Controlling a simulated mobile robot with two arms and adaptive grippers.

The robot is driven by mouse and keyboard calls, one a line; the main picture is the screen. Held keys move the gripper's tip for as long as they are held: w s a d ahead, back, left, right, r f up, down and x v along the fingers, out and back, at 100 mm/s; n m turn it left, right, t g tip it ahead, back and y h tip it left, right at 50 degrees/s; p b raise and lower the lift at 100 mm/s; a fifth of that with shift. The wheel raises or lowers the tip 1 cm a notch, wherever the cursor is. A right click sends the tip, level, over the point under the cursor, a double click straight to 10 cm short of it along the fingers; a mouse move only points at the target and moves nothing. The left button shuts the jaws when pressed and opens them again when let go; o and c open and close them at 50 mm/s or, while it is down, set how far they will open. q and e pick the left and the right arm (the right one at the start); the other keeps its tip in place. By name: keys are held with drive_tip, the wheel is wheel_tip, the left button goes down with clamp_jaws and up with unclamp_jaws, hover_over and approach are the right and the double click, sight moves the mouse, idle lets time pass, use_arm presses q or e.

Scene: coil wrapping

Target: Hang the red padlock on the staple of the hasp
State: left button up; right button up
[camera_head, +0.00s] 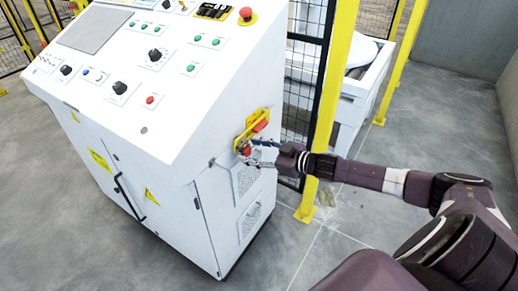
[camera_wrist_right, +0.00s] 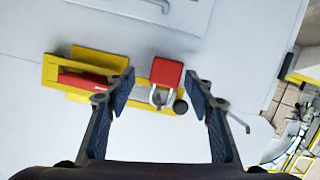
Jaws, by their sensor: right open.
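The red padlock (camera_wrist_right: 167,73) shows in the wrist view with its pale shackle (camera_wrist_right: 158,97) at the end of the yellow hasp plate (camera_wrist_right: 140,100). In the head view, the padlock (camera_head: 246,150) hangs low at the yellow fitting on the cabinet's side. The shackle overlaps the staple area; I cannot tell whether it passes through the staple. My right gripper (camera_wrist_right: 160,78) is open, its fingers on either side of the padlock with gaps visible. It also shows in the head view (camera_head: 256,147), close to the cabinet side. My left gripper is not in view.
A red handle (camera_wrist_right: 83,81) sits on the yellow plate beside the padlock. The white control cabinet (camera_head: 150,130) has buttons and a sloped top. A yellow post (camera_head: 330,100) and black mesh fence stand just behind my right forearm. Grey floor is clear in front.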

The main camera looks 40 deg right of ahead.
drive_tip(key=v, duration=1.2)
idle(0.5)
